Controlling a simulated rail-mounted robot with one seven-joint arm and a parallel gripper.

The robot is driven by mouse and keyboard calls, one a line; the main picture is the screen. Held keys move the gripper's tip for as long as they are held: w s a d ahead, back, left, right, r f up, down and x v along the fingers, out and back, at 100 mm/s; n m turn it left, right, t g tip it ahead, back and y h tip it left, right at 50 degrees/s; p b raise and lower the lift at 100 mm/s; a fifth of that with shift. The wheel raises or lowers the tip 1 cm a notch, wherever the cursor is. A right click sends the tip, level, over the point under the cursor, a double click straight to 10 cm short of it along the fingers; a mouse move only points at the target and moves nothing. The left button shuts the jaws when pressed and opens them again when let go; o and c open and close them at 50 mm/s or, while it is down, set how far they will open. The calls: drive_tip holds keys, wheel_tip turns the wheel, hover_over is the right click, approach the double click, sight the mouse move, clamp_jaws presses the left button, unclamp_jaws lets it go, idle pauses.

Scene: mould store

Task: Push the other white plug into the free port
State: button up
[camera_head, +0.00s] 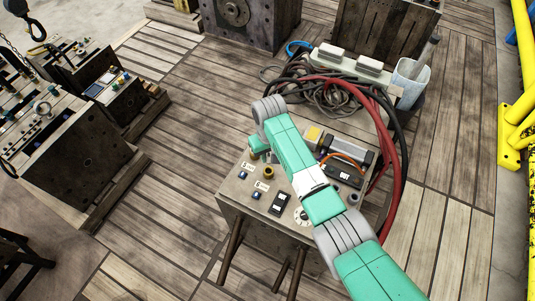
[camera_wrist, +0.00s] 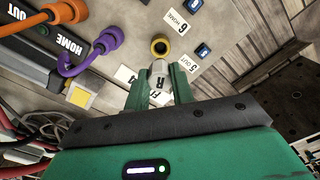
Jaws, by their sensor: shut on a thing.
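My gripper (camera_wrist: 158,76) is shut on a pale, whitish plug (camera_wrist: 160,67) in the wrist view. The plug's end points at a yellow-ringed round port (camera_wrist: 160,46) with a dark centre. The two look close together; I cannot tell whether they touch. In the head view my gripper (camera_head: 258,146) is at the far left side of the panel top, and the plug cannot be made out there. The yellow-ringed piece (camera_head: 268,172) shows on the panel (camera_head: 232,190). No second white plug is clearly visible.
Blue sockets (camera_wrist: 202,50) labelled 5 OUT and 6 HOME lie beside the port. Thick red and black hoses (camera_head: 385,130) loop behind the panel.

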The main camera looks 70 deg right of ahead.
sight(268, 163)
wheel_tip(268, 163, down, 4)
drive_tip(key=b, duration=0.3)
drive_tip(key=shift+b, duration=0.4)
drive_tip(key=shift+f, duration=0.5)
drive_tip(key=shift+p, duration=0.45)
drive_tip(key=shift+f, duration=0.35)
drive_tip(key=shift+f, duration=0.25)
drive_tip(key=shift+f+b, duration=0.45)
drive_tip(key=shift+f, duration=0.15)
clamp_jaws()
idle(1.0)
drive_tip(key=o, duration=1.5)
unclamp_jaws()
drive_tip(key=shift+c, duration=0.2)
